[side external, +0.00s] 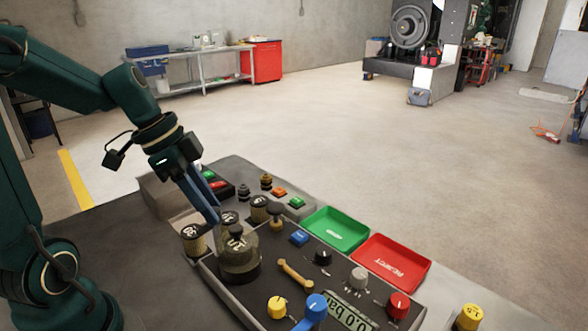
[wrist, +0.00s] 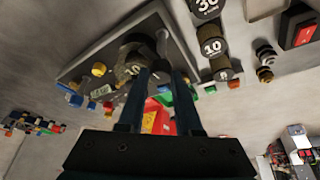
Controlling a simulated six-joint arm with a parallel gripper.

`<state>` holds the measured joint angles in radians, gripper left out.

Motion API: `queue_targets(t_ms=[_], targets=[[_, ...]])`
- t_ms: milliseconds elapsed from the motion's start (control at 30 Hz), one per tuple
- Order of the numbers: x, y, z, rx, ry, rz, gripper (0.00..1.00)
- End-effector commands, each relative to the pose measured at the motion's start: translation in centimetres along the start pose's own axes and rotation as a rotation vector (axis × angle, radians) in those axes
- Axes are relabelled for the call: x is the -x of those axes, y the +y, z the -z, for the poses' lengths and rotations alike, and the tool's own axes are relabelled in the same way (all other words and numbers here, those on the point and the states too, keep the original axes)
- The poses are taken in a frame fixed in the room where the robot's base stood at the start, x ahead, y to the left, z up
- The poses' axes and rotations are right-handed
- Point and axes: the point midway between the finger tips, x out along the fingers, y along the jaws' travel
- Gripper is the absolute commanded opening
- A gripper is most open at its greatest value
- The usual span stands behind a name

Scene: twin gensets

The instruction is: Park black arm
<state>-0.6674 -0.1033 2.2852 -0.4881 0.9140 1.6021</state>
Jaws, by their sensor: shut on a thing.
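My gripper (side external: 213,216) reaches down over the near end of the control panel (side external: 222,284), with its blue-grey fingers close behind a big dark weight (side external: 238,262). In the wrist view the fingertips (wrist: 164,72) stand a short way apart, with a thin dark grey rod-like piece (wrist: 163,45) in line between them. My gripper is shut on this piece, as far as the picture tells. The big weight also shows in the wrist view (wrist: 132,58), left of the fingertips. Whether the rod is the black arm I cannot tell. In the side view the weight hides its contact with the fingers.
Brass numbered weights (side external: 195,241) stand in a row behind the big weight. A brass lever (side external: 295,274), a blue lever (side external: 313,306) and several knobs rise from the panel. A green tray (side external: 335,231) and a red tray (side external: 391,263) lie along its far side. Open floor lies beyond.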

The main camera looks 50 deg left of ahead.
Motion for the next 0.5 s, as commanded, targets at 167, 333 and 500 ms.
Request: queue_targets(t_ms=[167, 333, 500], targets=[[-0.02, -0.11, -0.05, -0.081, -0.002, -0.033, 0.0], [-0.03, -0.14, -0.04, -0.128, -0.002, -0.051, 0.0], [-0.03, -0.12, -0.05, -0.145, -0.003, -0.059, 0.0]])
